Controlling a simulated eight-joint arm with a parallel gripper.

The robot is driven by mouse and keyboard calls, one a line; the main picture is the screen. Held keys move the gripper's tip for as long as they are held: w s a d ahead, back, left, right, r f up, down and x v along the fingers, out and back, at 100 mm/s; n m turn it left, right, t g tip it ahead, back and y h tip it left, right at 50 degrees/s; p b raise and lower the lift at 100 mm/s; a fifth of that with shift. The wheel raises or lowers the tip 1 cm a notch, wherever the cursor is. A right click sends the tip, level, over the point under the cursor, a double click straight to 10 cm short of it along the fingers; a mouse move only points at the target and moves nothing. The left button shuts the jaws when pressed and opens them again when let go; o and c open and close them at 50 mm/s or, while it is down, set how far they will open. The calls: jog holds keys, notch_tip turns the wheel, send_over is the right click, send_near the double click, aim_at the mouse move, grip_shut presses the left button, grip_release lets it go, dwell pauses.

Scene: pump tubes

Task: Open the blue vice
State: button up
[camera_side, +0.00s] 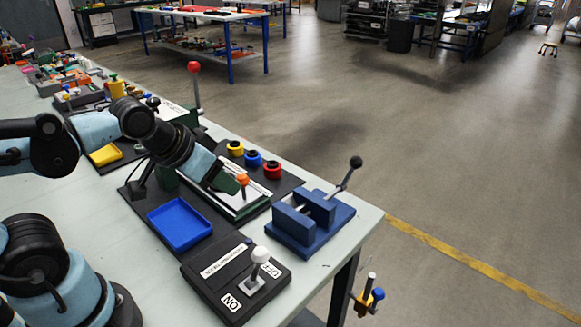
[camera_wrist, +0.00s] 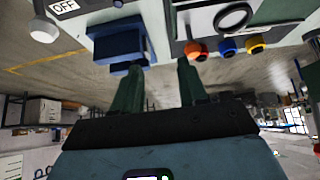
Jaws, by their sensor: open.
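The blue vice (camera_side: 311,222) stands on the table near its right corner. Its two upright jaw blocks show a narrow gap with metal between them. A lever with a dark ball knob (camera_side: 355,162) rises at its right end, tilted up and right. My gripper (camera_side: 240,183) is above the white-topped panel, left of the vice and apart from it. In the wrist view my gripper (camera_wrist: 160,65) has its two green fingers spread with nothing between them. The vice (camera_wrist: 119,42) shows beyond the left fingertip there; its lever cannot be made out.
A black switch box with a white-knobbed lever (camera_side: 259,257) stands in front of the vice. A blue tray (camera_side: 180,224) lies left. Yellow, blue and red round parts (camera_side: 254,159) sit behind my gripper. A red-knobbed lever (camera_side: 194,69) stands farther back. The table edge is close beyond the vice.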

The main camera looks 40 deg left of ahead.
jog(key=shift+o, duration=1)
jog(key=shift+w+r, duration=0.15)
jog(key=w+d+r+m+g, duration=0.2)
jog(key=w+r+m, duration=0.2)
jog(key=w+r, duration=0.35)
jog(key=m+g, duration=0.4)
jog(key=m, duration=0.8)
send_over(354, 158)
jog(key=shift+f, duration=2.05)
jog(key=f, duration=1.1)
jog(key=shift+w+a+f, duration=0.15)
jog(key=shift+w+f, duration=0.2)
jog(key=shift+w, duration=0.05)
